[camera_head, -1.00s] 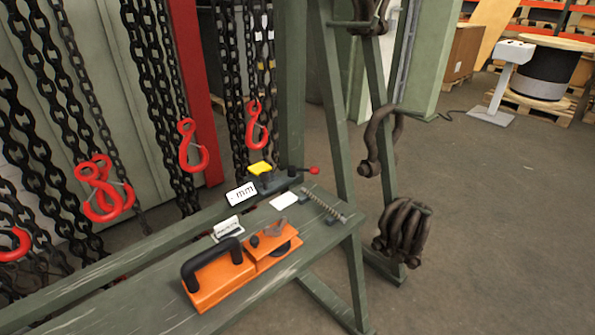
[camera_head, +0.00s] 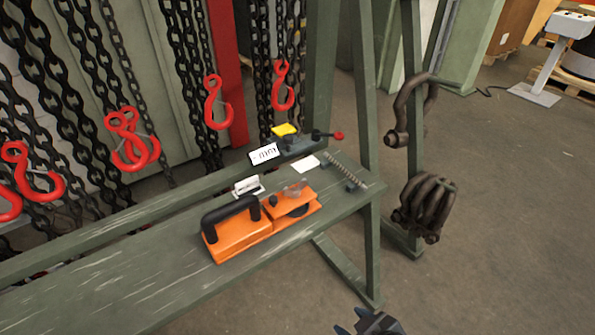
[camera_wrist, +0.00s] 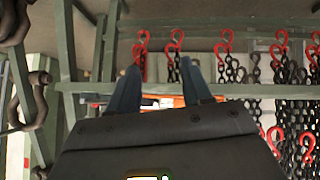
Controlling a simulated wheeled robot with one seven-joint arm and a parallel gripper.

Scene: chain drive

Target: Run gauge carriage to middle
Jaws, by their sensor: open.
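On the green bench (camera_head: 130,285) lies a dark rail-like device with a yellow block (camera_head: 285,130), a lever with a red knob (camera_head: 338,135) and a white "mm" plate (camera_head: 264,153) beside it. I cannot tell for sure which part is the gauge carriage. A coil or threaded rod (camera_head: 345,170) lies at the bench's right end. An orange tool with a black handle (camera_head: 237,238) lies in front. My gripper (camera_head: 352,322) shows partly at the bottom edge, apart from the bench. In the wrist view my gripper (camera_wrist: 160,85) has its fingers spread, with nothing between them.
Black chains (camera_head: 180,80) with red hooks (camera_head: 216,105) hang behind the bench. A white card (camera_head: 305,163) lies on the bench.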

